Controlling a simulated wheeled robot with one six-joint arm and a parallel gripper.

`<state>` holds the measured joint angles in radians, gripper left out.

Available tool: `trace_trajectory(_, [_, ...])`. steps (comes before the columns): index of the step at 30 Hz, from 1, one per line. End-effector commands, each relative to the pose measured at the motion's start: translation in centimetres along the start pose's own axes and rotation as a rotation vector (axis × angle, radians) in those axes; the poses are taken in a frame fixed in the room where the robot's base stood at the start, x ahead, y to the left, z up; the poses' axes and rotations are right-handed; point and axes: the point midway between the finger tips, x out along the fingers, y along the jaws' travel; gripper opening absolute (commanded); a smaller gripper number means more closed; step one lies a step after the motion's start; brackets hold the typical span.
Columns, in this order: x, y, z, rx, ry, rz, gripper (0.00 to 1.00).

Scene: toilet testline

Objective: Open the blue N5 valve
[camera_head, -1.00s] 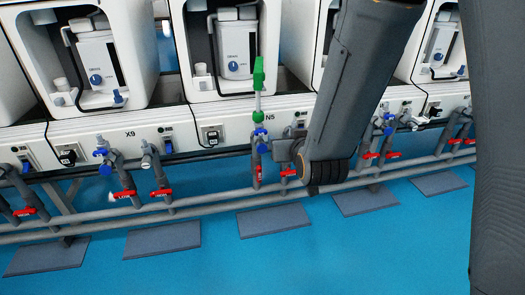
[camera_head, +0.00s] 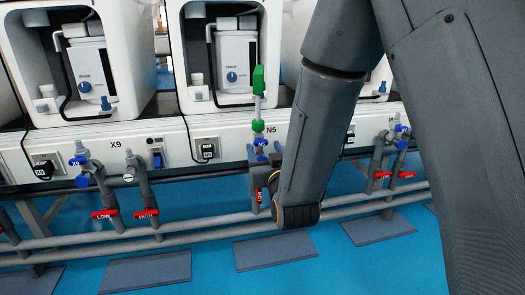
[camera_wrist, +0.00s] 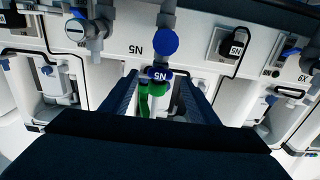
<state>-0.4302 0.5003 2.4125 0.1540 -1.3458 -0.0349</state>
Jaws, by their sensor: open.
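The blue N5 valve (camera_head: 261,143) sits on an upright grey pipe below a green fitting and green-topped piece (camera_head: 258,80), beside the N5 label. In the wrist view, which is upside down, a blue part labelled N5 (camera_wrist: 160,73) and a round blue knob (camera_wrist: 165,42) show on this pipe. My gripper (camera_wrist: 160,86) is open, with its dark fingers on either side of the green fitting (camera_wrist: 157,89) and just short of the blue part. I cannot tell whether they touch it.
Red-handled valves (camera_head: 147,212) sit on the lower pipes (camera_head: 200,226). The X9 station's blue valve (camera_head: 80,170) stands to the left. White cabinets (camera_head: 225,60) with bottles line the back. Blue floor with grey plates (camera_head: 275,250) lies in front.

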Motion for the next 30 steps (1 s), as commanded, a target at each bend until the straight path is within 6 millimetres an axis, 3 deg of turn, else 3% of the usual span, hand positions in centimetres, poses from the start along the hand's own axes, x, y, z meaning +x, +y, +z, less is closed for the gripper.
trace_trajectory(6, [2.5, 0.0, 0.1, 0.0, 0.001, 0.0, 0.55])
trace_trajectory(17, [3.0, 0.0, 0.0, 0.0, -0.001, 0.0, 0.55])
trace_trajectory(24, [3.0, 0.0, 0.0, 0.0, -0.001, 0.0, 0.14])
trace_trajectory(30, [2.9, 0.0, 0.0, -0.011, -0.002, 0.0, 0.14])
